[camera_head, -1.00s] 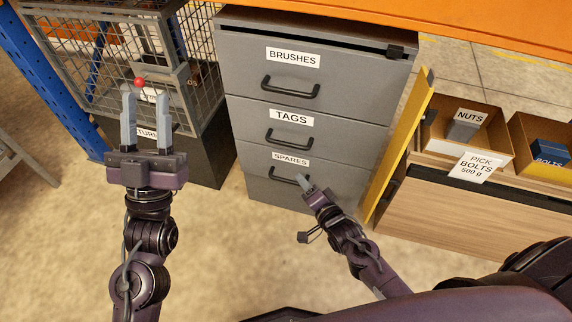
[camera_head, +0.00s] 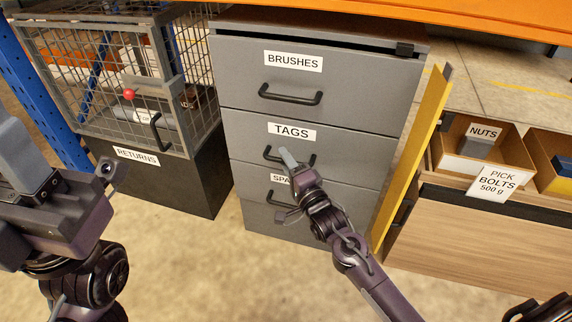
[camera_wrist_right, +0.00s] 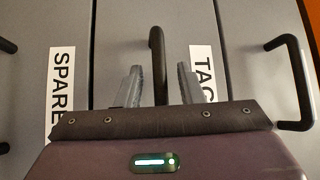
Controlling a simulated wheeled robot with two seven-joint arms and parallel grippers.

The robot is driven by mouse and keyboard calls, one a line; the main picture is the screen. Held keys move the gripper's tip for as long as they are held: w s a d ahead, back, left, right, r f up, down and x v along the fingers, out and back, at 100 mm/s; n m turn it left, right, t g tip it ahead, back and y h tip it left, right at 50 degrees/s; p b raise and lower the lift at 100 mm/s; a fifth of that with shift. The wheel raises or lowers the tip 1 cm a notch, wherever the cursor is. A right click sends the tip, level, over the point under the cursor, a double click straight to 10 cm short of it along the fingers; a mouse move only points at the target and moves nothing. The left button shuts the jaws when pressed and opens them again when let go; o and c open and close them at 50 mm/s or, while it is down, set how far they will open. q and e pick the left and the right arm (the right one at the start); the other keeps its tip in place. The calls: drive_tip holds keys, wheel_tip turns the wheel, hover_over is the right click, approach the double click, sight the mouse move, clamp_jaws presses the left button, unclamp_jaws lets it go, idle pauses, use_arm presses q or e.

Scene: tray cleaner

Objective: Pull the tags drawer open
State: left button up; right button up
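The tags drawer (camera_head: 240,131) is the second one down in the grey cabinet, labelled TAGS, and looks shut. Its black bar handle (camera_head: 268,153) is partly hidden by my right gripper (camera_head: 289,158). In the right wrist view, my right gripper (camera_wrist_right: 158,80) is open, with the tags handle (camera_wrist_right: 157,45) between its two separated fingers; I cannot tell if either touches it. My left gripper (camera_head: 25,150) is at the left edge, away from the cabinet and partly cut off; its opening cannot be judged.
The brushes drawer (camera_head: 235,75) is above and the spares drawer (camera_head: 240,177) below, both looking shut. A yellow panel (camera_head: 412,160) stands at the cabinet's right. A wire cage (camera_head: 90,135) above a RETURNS box (camera_head: 205,185) stands left. Floor in front is clear.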

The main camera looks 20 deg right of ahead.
drive_tip(key=shift+w, duration=0.25)
drive_tip(key=shift+c, duration=0.2)
clamp_jaws()
drive_tip(key=shift+s+a, duration=0.1)
